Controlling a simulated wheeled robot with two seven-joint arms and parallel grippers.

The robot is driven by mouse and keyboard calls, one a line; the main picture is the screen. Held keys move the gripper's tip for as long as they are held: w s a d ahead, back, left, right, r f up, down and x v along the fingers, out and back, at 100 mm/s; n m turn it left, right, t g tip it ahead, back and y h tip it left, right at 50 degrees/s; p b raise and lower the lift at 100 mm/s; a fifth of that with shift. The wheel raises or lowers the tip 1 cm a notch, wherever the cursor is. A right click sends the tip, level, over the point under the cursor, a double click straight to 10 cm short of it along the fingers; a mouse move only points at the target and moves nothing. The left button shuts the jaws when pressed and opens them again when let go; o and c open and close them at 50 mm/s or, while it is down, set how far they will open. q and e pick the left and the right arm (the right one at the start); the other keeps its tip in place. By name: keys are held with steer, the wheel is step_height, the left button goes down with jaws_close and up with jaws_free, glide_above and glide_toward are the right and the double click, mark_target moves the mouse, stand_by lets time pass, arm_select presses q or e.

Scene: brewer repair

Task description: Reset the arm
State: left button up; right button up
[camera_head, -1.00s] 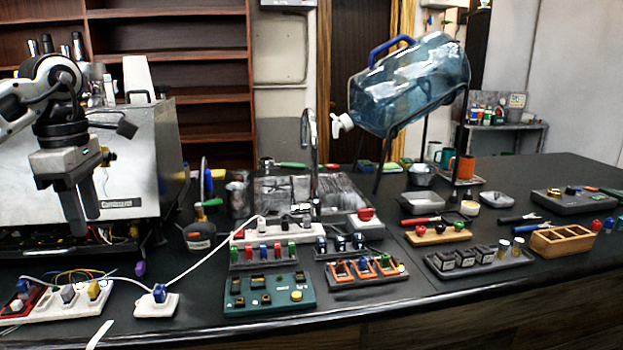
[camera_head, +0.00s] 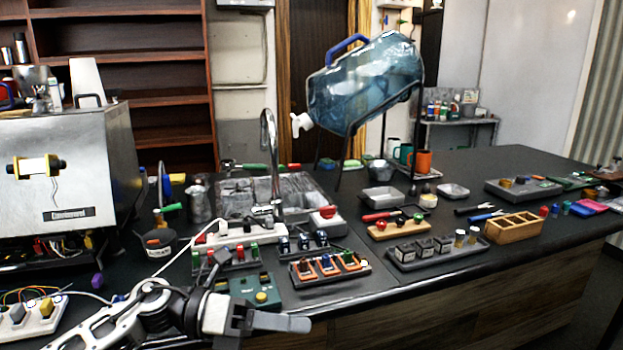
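My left arm (camera_head: 150,318) comes in from the lower left, over the front edge of the counter. My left gripper (camera_head: 285,322) points to the right, in front of the green board (camera_head: 240,289), with one grey finger plainly seen. The other finger is not clear, so its opening cannot be told. I see nothing held in it. The silver brewer (camera_head: 60,180) stands at the left with a yellow-ended cylinder (camera_head: 36,167) on its front and its lower bay open. My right gripper is out of view.
Close behind my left gripper are trays of small parts (camera_head: 330,268) and a white power strip (camera_head: 238,234). A blue water jug (camera_head: 365,85) lies tilted on a stand. A wooden box (camera_head: 514,228) stands to the right. The front right of the counter (camera_head: 420,285) is clear.

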arm_select(q)
steer(key=s+a+f+n+t+y, duration=0.1)
steer(key=a+f+n+t+y, duration=0.3)
steer(key=n, duration=0.8)
steer(key=s+a+f+n+t+y, duration=0.1)
steer(key=f+n+t+y, duration=0.2)
steer(key=f+n+t, duration=0.6)
steer(key=s+a+f+n+t+y, duration=0.2)
steer(key=f+n+t+y, duration=0.1)
steer(key=n, duration=1.1)
steer(key=s+a+f+n+g+y, duration=0.4)
steer(key=s+f+n, duration=0.3)
steer(key=s+f, duration=0.4)
steer(key=shift+a+f+g, duration=0.3)
steer(key=shift+a+g, duration=0.15)
steer(key=shift+g, duration=0.15)
steer(key=shift+s, duration=0.1)
